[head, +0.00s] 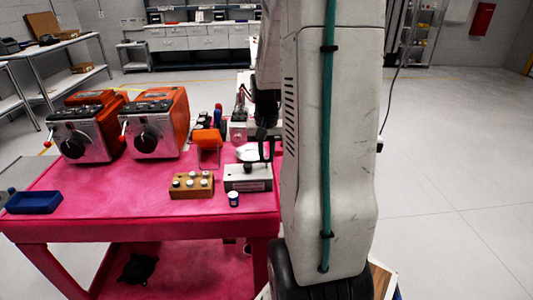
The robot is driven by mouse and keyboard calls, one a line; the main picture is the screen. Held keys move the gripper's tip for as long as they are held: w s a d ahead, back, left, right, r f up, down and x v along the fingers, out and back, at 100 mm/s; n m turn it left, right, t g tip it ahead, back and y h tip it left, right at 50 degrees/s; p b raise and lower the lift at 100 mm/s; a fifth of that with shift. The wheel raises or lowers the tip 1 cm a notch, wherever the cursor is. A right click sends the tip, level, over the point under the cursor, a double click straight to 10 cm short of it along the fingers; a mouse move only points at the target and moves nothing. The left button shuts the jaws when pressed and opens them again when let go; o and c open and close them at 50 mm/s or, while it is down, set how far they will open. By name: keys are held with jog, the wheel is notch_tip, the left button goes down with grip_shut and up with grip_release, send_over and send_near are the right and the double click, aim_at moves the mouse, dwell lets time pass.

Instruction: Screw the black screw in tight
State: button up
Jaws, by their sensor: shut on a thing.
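My gripper (265,148) is small and dark in the head view, partly hidden by my arm. It points down over the back right part of the pink table, just above a white-and-grey boxy device (248,184). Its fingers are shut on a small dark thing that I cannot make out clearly. A pale rounded piece (248,152) shows beside the fingers, above the device. A short dark piece (249,168) stands on the device's top. I cannot tell which dark part is the black screw, nor how deep it sits.
The pink table (120,205) carries two orange-and-grey machines (157,130), a wooden block (191,186) with several round pieces, a small blue-and-white jar (233,200), an orange stand (208,150) and a blue tray (34,203). The front left tabletop is mostly clear.

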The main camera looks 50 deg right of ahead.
jog(key=shift+f, duration=0.95)
grip_shut()
